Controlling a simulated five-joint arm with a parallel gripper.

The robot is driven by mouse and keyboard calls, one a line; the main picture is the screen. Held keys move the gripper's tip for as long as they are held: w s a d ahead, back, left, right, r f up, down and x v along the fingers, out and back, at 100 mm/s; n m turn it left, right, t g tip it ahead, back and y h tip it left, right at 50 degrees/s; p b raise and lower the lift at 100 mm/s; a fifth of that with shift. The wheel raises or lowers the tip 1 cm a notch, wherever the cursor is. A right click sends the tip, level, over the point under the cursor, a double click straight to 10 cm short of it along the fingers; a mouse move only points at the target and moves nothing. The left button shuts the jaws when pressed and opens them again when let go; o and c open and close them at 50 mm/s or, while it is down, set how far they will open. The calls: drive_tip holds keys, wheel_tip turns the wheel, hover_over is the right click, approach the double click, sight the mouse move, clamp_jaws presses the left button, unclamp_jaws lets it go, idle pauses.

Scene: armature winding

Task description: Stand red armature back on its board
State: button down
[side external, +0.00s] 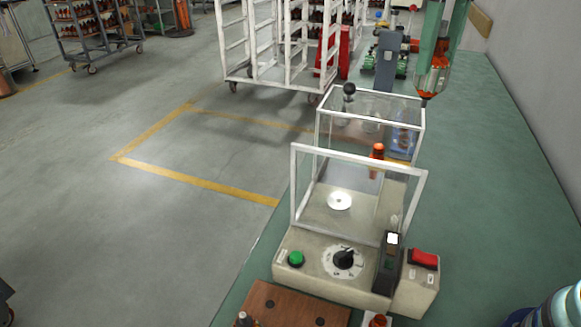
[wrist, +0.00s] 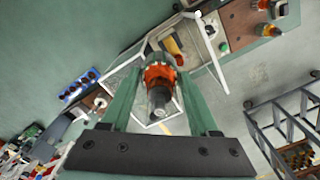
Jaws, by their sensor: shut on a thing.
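My gripper (side external: 436,62), with long green fingers, is at the top right of the side view, above the bench. It is shut on the red armature (side external: 433,82), which hangs with its narrow dark end down, clear of the bench. The wrist view shows the armature (wrist: 160,78) between the two fingers. The brown board (side external: 292,306) lies at the bottom of the side view, in front of the machine, with dark holes and a small part at its left corner. The board is cut off by the picture edge.
A beige machine (side external: 318,268) with a clear guard (side external: 357,190), green button and red switch stands between my gripper and the board. Behind it is a clear box (side external: 370,110). An orange-red upright part (side external: 377,150) stands near it.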

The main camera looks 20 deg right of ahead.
drive_tip(key=s+a+n, duration=0.3)
drive_tip(key=a+n, duration=0.1)
drive_tip(key=a, duration=1.1)
drive_tip(key=s+a+n, duration=0.3)
drive_tip(key=a, duration=1.2)
wheel_tip(320, 180, down, 28)
drive_tip(key=shift+w+d+r, duration=0.15)
drive_tip(key=shift+w+r, duration=0.1)
drive_tip(key=shift+f, duration=1.45)
drive_tip(key=shift+c, duration=0.3)
unclamp_jaws()
drive_tip(key=shift+r, duration=0.1)
